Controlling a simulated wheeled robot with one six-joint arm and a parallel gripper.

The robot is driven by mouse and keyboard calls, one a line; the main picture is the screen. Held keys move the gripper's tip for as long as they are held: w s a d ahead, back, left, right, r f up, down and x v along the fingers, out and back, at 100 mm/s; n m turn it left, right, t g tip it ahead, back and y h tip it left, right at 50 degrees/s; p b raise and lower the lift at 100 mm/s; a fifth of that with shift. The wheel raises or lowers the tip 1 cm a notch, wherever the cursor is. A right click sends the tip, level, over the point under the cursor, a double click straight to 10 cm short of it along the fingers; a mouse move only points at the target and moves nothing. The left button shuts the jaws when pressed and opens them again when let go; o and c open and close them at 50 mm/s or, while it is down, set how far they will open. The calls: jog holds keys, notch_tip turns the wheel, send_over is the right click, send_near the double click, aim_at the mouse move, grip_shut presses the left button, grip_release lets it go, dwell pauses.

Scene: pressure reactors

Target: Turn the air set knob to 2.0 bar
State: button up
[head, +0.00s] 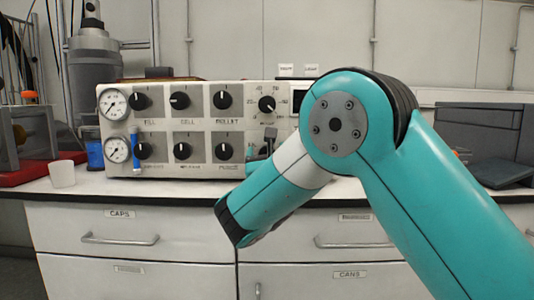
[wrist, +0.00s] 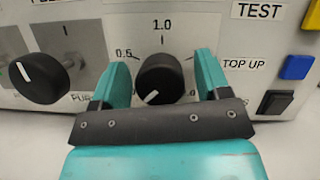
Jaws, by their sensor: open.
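The air set knob (wrist: 158,80) is a black round knob on the white panel in the wrist view. Its white pointer line points to the lower left, below the 0.5 mark. The labels 0.5 and 1.0 show left of and above it; the 2.0 mark is not readable, and the lower right of the scale is partly covered by my gripper. My gripper (wrist: 163,64) is open, with one teal finger on each side of the knob. Whether either finger touches it I cannot tell. In the head view my arm partly covers the panel's right side.
A neighbouring black knob (wrist: 39,78) is left of my gripper. A TEST label (wrist: 258,11), a blue button (wrist: 296,67) and a black switch (wrist: 276,103) are to the right. The panel (head: 200,124) stands on a white bench; a white cup (head: 62,174) stands at its left.

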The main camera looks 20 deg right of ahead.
jog(key=c, duration=0.9)
jog(key=shift+c, duration=0.2)
jog(key=shift+m, duration=0.3)
